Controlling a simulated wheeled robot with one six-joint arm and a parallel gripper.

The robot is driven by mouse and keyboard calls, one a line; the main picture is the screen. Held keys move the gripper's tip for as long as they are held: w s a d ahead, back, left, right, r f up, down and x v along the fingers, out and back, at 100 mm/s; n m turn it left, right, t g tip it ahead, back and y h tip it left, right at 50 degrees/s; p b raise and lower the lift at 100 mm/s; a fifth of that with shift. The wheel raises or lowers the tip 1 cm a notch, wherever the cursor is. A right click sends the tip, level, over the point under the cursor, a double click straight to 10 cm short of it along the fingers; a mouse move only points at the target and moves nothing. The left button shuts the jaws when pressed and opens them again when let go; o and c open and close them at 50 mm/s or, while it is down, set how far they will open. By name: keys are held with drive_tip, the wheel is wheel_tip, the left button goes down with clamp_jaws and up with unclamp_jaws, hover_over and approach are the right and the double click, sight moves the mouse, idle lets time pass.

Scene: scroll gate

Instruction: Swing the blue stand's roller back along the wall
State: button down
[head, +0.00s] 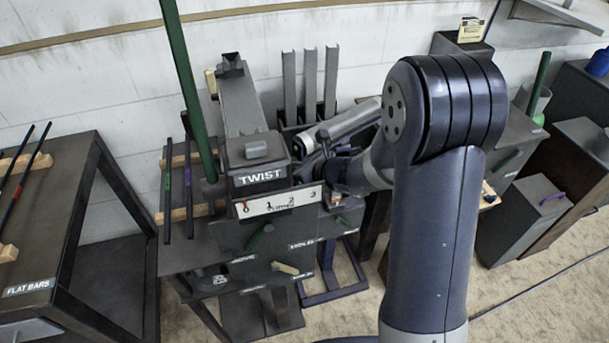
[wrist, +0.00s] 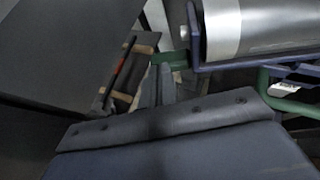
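The roller (head: 350,118) is a grey cylinder with a paler band, behind my arm in the head view. In the wrist view the roller (wrist: 270,28) lies across the upper right in a blue bracket (wrist: 245,62). The blue stand's base frame (head: 335,287) shows on the floor below. A green bar (wrist: 268,90) runs beside the bracket. My gripper (head: 325,172) is around the dark area just below the roller, partly hidden by my arm. Its fingers cannot be made out clearly, nor whether they touch the stand.
The TWIST machine (head: 262,180) with a scale stands close left of my gripper. A tall green pole (head: 188,85) rises beside it. Grey uprights (head: 310,85) stand against the wall behind. A flat bars table (head: 50,230) is at left; dark cabinets (head: 525,220) are at right.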

drive_tip(key=shift+w+a, duration=0.85)
drive_tip(key=shift+a, duration=0.1)
